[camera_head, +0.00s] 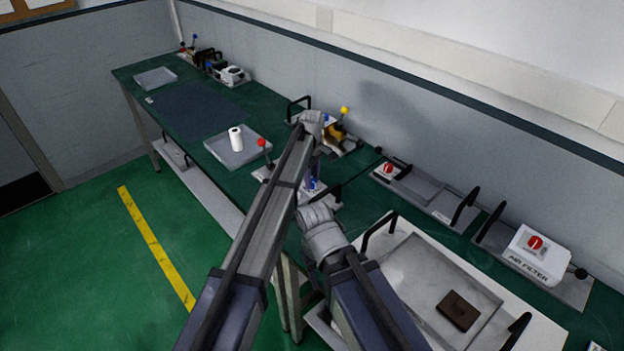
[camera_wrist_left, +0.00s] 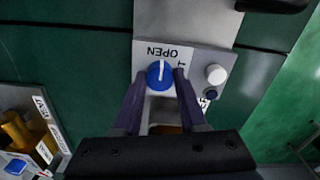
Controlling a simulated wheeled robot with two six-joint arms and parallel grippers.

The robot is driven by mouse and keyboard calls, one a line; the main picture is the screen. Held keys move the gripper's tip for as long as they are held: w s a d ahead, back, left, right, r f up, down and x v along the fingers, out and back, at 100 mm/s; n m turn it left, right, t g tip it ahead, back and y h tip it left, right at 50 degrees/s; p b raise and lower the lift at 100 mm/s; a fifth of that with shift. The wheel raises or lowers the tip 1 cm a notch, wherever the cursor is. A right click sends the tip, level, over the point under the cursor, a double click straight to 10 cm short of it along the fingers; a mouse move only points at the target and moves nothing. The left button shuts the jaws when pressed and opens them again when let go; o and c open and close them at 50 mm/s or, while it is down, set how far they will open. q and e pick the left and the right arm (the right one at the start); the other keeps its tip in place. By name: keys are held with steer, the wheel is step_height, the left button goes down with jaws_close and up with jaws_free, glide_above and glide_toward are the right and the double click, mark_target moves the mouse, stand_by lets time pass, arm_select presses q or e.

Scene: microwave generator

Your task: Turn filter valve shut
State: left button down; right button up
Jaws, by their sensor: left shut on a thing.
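A round blue valve knob (camera_wrist_left: 160,75) with a white pointer line sits on a pale plate (camera_wrist_left: 195,58) in the left wrist view. The word OPEN is printed on the plate just above the knob, upside down in this view, and the white line runs roughly up toward it. My left gripper (camera_wrist_left: 159,78) is shut on the knob, one dark finger on each side. In the head view my left gripper (camera_head: 312,178) is low over the bench and partly hidden by arm links; the knob cannot be made out there. My right gripper does not show.
A white AIR FILTER box (camera_head: 540,262) with a red knob stands at right. A grey tray (camera_head: 440,270) holds a brown block (camera_head: 458,310). A lever with a red ball (camera_head: 262,143) and one with a yellow ball (camera_head: 344,110) stand near my left gripper.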

arm_select(q)
steer(key=m, duration=0.4)
steer(key=shift+m, duration=0.4)
steer(key=m, duration=0.4)
steer(key=shift+m, duration=0.3)
steer(key=m, duration=0.4)
steer(key=shift+m, duration=2.4)
steer(key=shift+c, duration=2.3)
jaws_free()
